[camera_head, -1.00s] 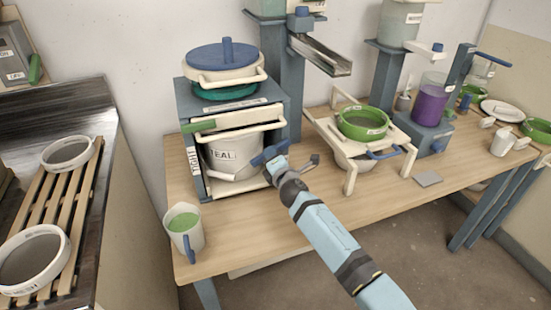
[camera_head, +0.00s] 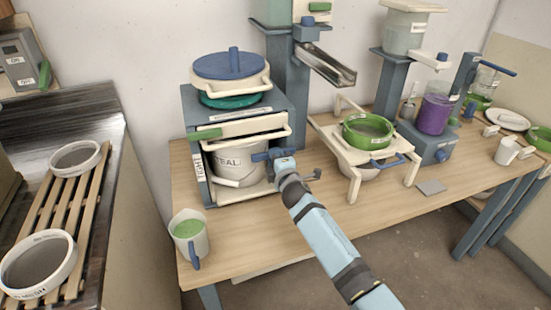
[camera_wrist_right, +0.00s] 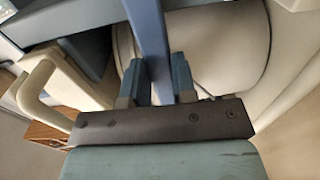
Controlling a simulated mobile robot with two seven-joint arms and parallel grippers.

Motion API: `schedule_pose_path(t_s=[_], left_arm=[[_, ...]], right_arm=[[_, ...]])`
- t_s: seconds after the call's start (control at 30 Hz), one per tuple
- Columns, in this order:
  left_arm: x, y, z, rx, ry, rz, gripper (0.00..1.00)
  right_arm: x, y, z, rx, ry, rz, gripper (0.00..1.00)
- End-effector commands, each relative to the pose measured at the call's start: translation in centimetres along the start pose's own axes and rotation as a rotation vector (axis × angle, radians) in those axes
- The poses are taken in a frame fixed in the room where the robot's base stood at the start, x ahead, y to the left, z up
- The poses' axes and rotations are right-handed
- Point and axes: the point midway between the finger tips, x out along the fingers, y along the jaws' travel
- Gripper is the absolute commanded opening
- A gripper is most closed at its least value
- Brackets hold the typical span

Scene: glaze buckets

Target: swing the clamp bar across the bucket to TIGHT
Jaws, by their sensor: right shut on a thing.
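The white bucket labelled TEAL (camera_head: 232,165) stands inside a blue-grey frame. A label reading TIGHT (camera_head: 199,166) is on the frame's left post. The blue clamp bar (camera_head: 260,156) shows at the bucket's right front; much of it is hidden by my gripper and its full extent is unclear. My right gripper (camera_head: 279,157) is shut on this bar. In the right wrist view the bar (camera_wrist_right: 148,35) runs between the two fingers, with the pale bucket (camera_wrist_right: 225,50) behind. My left gripper is not in view.
A green-filled jug (camera_head: 188,235) stands at the table's front left. A sieve stand with a green sieve (camera_head: 368,132) is to the right of my arm. A metal chute (camera_head: 325,65) juts out above. Bare table (camera_head: 250,235) lies in front of the frame.

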Motion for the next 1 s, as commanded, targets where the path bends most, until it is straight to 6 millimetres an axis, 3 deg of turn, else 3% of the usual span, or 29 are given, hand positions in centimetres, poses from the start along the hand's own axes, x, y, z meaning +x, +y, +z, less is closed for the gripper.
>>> schedule_pose_path(t_s=[0.23,0.27,0.37,0.77,1.0], left_arm=[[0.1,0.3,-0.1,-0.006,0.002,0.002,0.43],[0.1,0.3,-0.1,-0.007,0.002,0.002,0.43],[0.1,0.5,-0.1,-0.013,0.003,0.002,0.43],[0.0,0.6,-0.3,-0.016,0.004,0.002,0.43],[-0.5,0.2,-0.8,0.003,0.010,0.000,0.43]], right_arm=[[0.0,0.0,-0.1,0.007,0.002,0.000,0.00],[0.0,0.0,-0.1,0.007,0.002,0.000,0.27],[0.0,0.0,-0.1,0.006,0.002,0.001,0.50],[-0.8,0.0,0.0,0.002,0.001,0.000,0.51],[-5.5,0.0,0.0,0.002,0.002,0.000,0.51]])
